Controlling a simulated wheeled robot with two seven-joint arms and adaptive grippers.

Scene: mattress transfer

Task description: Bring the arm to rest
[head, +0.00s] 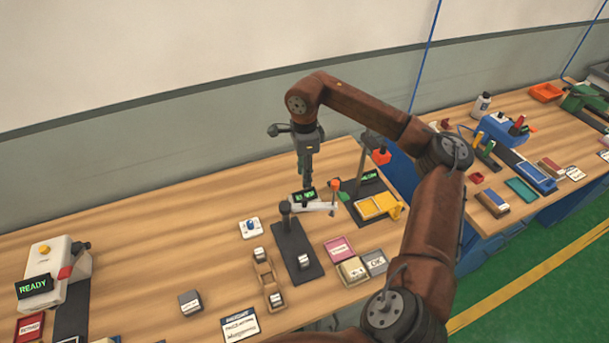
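My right arm (432,220) comes in from the lower right, arches over the wooden bench (150,225) and bends down at its far end. My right gripper (306,184) points straight down above the middle of the bench, just behind a small device with a lit green display (303,196). Its fingers look narrow from here, and I cannot tell whether they are closed or seen edge-on. I see nothing held in them. Whether the fingertips touch the device is unclear. My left gripper is not in view.
A black stand (297,250), a wooden block holder (268,284) and a yellow tray (377,205) stand near the gripper. A white machine reading READY (50,272) is at the left. A second bench (520,105) holds more tools at right. The back-left bench surface is clear.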

